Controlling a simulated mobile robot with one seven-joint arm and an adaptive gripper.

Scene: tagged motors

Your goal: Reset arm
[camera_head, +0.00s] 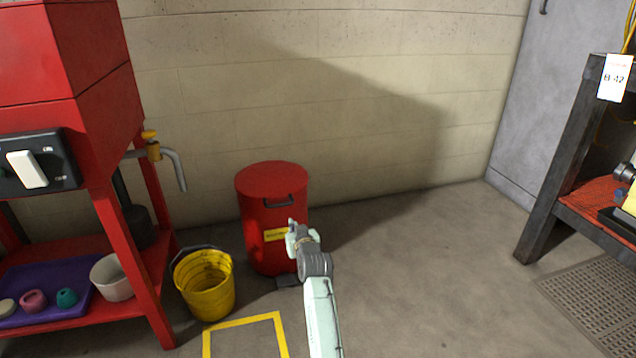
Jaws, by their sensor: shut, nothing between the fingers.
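My arm reaches up from the bottom of the head view, stretched forward over the floor. My gripper (292,225) is at its far end, shut and empty. In the picture it lies in front of the lower right part of a red lidded bin (271,190). I cannot tell how far apart the two are. The fingertips are small and partly blend with the wrist.
A yellow bucket (205,284) stands left of the bin, beside a red stand (130,240). A purple tray (72,277) and white pot (112,279) sit on its shelf. A dark workbench (562,165) is at right. Floor (420,260) between is clear.

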